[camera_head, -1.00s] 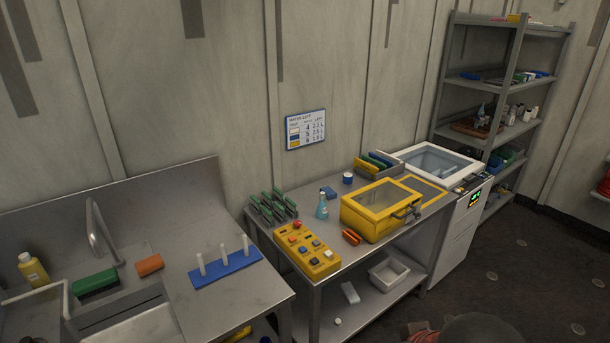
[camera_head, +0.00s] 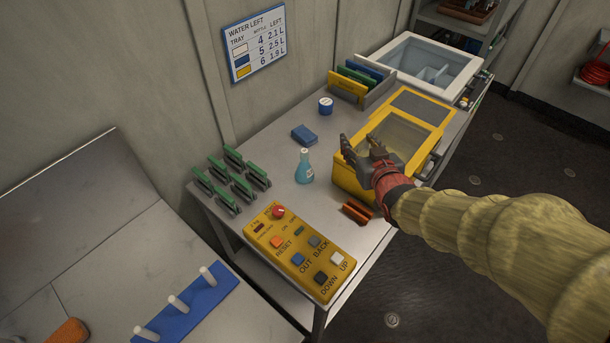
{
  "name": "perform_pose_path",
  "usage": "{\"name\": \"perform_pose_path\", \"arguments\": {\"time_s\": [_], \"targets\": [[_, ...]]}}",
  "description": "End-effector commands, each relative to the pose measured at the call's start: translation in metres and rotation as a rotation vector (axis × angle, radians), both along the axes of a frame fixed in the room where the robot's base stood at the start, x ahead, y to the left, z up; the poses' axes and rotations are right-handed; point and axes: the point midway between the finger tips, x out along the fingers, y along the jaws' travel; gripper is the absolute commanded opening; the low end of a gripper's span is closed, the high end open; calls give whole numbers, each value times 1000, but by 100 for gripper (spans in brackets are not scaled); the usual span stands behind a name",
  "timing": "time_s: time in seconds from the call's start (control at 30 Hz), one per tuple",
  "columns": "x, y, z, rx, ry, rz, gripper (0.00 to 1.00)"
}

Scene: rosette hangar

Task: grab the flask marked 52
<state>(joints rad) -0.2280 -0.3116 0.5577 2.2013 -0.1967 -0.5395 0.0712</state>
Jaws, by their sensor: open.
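One flask (camera_head: 304,167) with blue liquid and a pale label stands upright on the metal table, left of the yellow box. Any number on it is too small to read. My gripper (camera_head: 362,146) is open, above the yellow lidded box (camera_head: 347,182) and to the right of the flask, apart from it. My arm comes in from the right and hides part of the box's front. Nothing shows between the fingers.
Near the flask are a blue block (camera_head: 304,135), a blue-and-white tin (camera_head: 325,106), green clips (camera_head: 233,178), orange pieces (camera_head: 357,212) and a yellow button panel (camera_head: 300,252). A folder rack (camera_head: 375,95) and white machine (camera_head: 424,66) stand behind the box.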

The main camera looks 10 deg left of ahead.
Motion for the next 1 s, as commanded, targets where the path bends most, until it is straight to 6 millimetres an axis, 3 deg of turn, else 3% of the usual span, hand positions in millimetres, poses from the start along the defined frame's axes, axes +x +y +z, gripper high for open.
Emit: {"name": "perform_pose_path", "arguments": {"time_s": [0.03, 0.2, 0.4, 0.57, 1.0], "targets": [[4, 18, -20, 19, -30, 37, 43], [6, 68, -50, 104, -160, 151, 43], [-5, 100, -68, 186, -252, 232, 43], [-9, 107, -77, 211, -276, 253, 43], [-9, 107, -153, 211, -278, 252, 43]]}}
